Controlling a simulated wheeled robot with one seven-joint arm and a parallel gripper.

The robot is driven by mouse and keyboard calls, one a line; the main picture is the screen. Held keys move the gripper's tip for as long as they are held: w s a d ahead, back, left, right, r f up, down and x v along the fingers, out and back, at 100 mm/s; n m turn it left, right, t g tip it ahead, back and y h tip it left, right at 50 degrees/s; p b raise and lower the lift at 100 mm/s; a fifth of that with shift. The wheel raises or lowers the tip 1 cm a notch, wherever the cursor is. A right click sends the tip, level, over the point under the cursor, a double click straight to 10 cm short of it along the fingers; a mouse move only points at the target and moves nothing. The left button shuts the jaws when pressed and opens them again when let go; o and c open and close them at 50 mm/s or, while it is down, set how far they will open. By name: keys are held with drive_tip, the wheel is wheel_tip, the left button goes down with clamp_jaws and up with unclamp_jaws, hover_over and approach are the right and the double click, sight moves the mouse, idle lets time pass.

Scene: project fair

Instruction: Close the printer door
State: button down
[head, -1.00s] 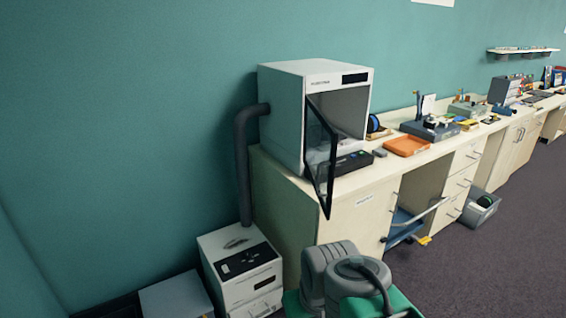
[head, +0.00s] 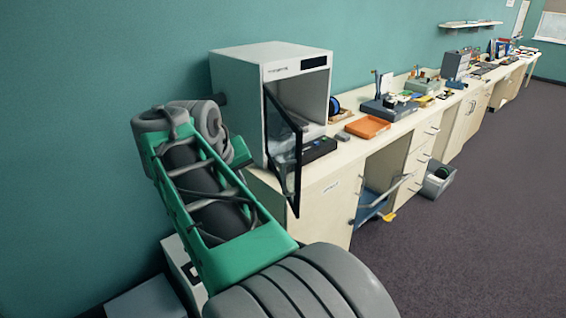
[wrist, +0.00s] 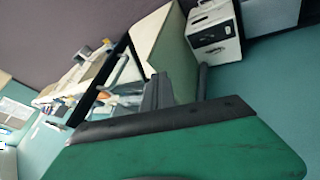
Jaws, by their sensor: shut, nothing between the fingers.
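The printer (head: 239,100) is a white enclosure on the near end of the bench, with its front opening facing right. Its door (head: 298,168), a clear panel in a black frame, stands open and swings out past the bench's front edge. A dark low unit shows at the foot of the printer. My green arm rises to the left of the printer, and the head view hides my gripper. In the wrist view my gripper's dark fingers (wrist: 158,92) look shut and empty, partly hidden behind the green hand.
The bench (head: 325,205) runs away to the right, with an orange tray (head: 367,127) and tools on top. A white box (wrist: 213,28) stands on the floor by the bench end.

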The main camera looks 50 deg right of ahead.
drive_tip(key=s+d+r+m+g+h, duration=0.1)
drive_tip(key=s+d+r+m+g, duration=0.15)
drive_tip(key=s+d+r, duration=0.4)
approach(296, 177)
drive_tip(key=shift+t, duration=0.25)
drive_tip(key=x, duration=0.4)
drive_tip(key=shift+s+f+b, duration=0.2)
drive_tip(key=shift+f+b, duration=0.1)
drive_tip(key=shift+b, duration=0.05)
drive_tip(key=shift+s+d, duration=0.1)
drive_tip(key=shift+d, duration=0.05)
